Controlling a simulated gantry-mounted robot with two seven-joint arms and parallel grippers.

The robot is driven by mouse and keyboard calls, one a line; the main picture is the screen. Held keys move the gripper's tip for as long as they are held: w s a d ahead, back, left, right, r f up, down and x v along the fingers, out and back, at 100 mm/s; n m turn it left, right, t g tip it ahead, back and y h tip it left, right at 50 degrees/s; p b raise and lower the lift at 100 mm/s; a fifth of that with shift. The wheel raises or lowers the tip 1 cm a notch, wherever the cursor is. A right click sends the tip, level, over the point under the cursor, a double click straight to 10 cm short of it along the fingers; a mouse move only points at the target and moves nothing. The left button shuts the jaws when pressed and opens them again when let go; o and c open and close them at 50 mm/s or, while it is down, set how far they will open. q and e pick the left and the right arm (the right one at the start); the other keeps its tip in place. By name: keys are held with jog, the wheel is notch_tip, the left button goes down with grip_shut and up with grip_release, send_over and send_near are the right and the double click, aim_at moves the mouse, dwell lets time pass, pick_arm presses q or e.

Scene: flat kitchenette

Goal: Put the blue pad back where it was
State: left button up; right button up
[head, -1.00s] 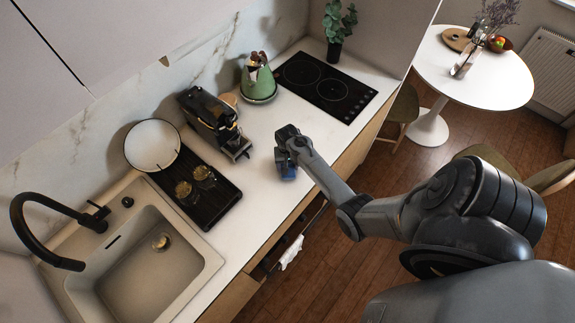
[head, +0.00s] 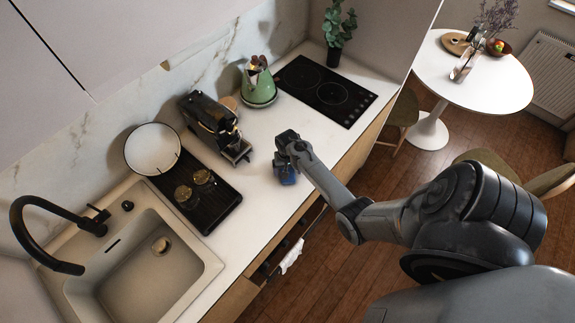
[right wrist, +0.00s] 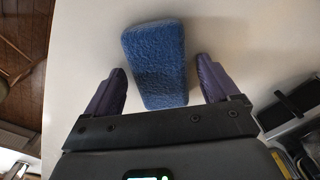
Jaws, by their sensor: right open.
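The blue pad (head: 287,176) lies on the white counter (head: 262,202), near its front edge and right of the coffee machine. My right gripper (head: 286,162) is over it. In the right wrist view the blue pad (right wrist: 154,62) lies between the two purple fingers of the right gripper (right wrist: 160,80). The fingers are open, with a gap on each side of the pad. The pad's far end reaches out past the fingertips. My left gripper is in neither view.
The coffee machine (head: 212,122) stands behind and left of the gripper. A black drying tray (head: 208,209) and sink (head: 140,262) are further left. The green kettle (head: 259,86) and hob (head: 325,91) are at the back. A white cloth (head: 291,256) hangs at an open drawer.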

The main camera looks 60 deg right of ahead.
aim_at(288, 171)
notch_tip(288, 171, up, 11)
jog(key=s+a+r+n+t, duration=0.1)
jog(key=s+a+r+n, duration=0.2)
jog(key=a, duration=0.6)
jog(key=s+a+r+n+t, duration=0.1)
jog(key=s+a+r+n, duration=0.3)
jog(key=a, duration=0.5)
jog(key=s+a+r+n+t, duration=0.1)
jog(key=s+a+r+n, duration=0.2)
jog(key=s+a+n, duration=0.3)
jog(key=s+a, duration=0.1)
jog(key=a, duration=0.2)
jog(key=shift+r+t, duration=0.15)
jog(key=shift+t, duration=0.15)
jog(key=shift+r+p, duration=1.3)
jog(key=shift+r, duration=0.1)
